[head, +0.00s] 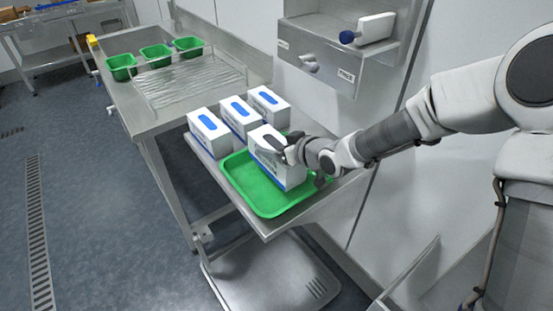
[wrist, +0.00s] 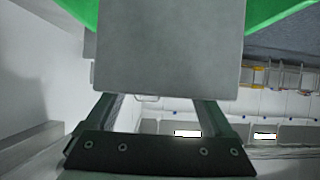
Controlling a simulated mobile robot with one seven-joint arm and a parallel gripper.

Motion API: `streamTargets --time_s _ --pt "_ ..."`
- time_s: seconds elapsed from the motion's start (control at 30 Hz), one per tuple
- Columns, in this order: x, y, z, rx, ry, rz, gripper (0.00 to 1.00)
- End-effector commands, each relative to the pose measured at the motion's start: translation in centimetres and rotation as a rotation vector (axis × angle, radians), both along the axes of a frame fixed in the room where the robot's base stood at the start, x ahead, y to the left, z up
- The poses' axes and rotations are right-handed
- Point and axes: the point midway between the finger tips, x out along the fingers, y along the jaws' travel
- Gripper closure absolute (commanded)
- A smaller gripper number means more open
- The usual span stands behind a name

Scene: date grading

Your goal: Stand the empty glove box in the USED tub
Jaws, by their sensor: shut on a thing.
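A white glove box (head: 266,152) with a blue lower edge stands upright over the green tray-like tub (head: 262,207). I cannot tell whether its base touches the tub floor. My gripper (head: 285,148) is shut on the box near its top, from the right side. In the wrist view the box's plain grey-looking face (wrist: 170,45) fills the upper middle, at the fingers (wrist: 158,104). Green tub parts (wrist: 275,12) show beside it. No USED label is readable on the tub, and the inside of the box is hidden.
Three similar boxes with blue tops (head: 208,132) (head: 240,114) (head: 268,104) stand on the steel bench behind and left of the tub, close to the held box. Three small green bins (head: 122,66) sit farther back. A wall-mounted steel unit (head: 335,55) is above right.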

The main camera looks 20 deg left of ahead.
Motion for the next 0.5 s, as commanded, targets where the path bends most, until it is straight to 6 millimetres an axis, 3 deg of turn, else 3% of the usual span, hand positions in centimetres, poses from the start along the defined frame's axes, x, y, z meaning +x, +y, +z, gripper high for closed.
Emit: streamTargets --time_s 0.3,0.5 --pt "0.0 0.1 -3.7 -0.001 0.003 0.0 0.67" --pt "0.0 0.1 -4.0 -0.001 -0.001 0.0 0.67"
